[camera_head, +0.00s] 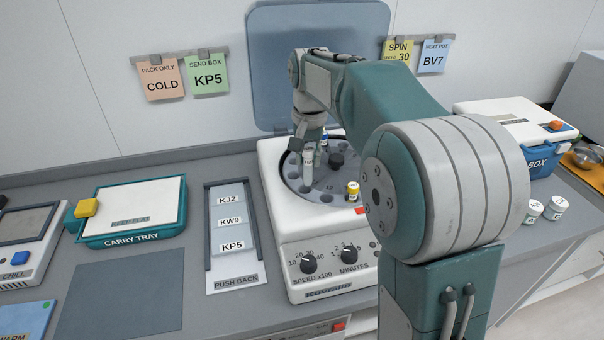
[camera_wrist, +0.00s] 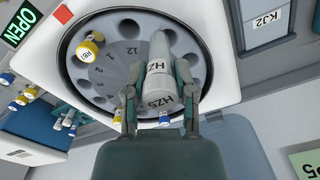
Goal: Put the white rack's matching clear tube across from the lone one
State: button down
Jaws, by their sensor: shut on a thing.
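My gripper (camera_wrist: 157,92) is shut on a pale tube (camera_wrist: 160,78) labelled HZ5, also seen in the head view (camera_head: 308,163). The tube is over the round rotor (camera_wrist: 108,75) of the open white centrifuge (camera_head: 315,240). I cannot tell whether its lower end is inside a hole. A yellow-capped tube (camera_wrist: 91,46) sits at the rotor's rim, at the front right in the head view (camera_head: 353,191).
The centrifuge's raised lid (camera_head: 275,50) stands behind my arm. A label strip (camera_head: 229,222) and a teal carry tray (camera_head: 130,240) lie left. A grey mat (camera_head: 122,295) is bare.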

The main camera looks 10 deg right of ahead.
aim_at(307, 172)
jog(key=w+f, duration=0.1)
jog(key=f, duration=0.1)
jog(key=w+d+f, duration=0.1)
jog(key=w+f, duration=0.1)
jog(key=shift+f, duration=0.1)
notch_tip(307, 172, down, 2)
jog(key=shift+a+f, duration=0.1)
jog(key=shift+f, duration=0.15)
jog(key=shift+a, duration=0.6)
jog(key=shift+c, duration=2.2)
grip_release()
jog(key=shift+a, duration=0.1)
jog(key=shift+d, duration=0.55)
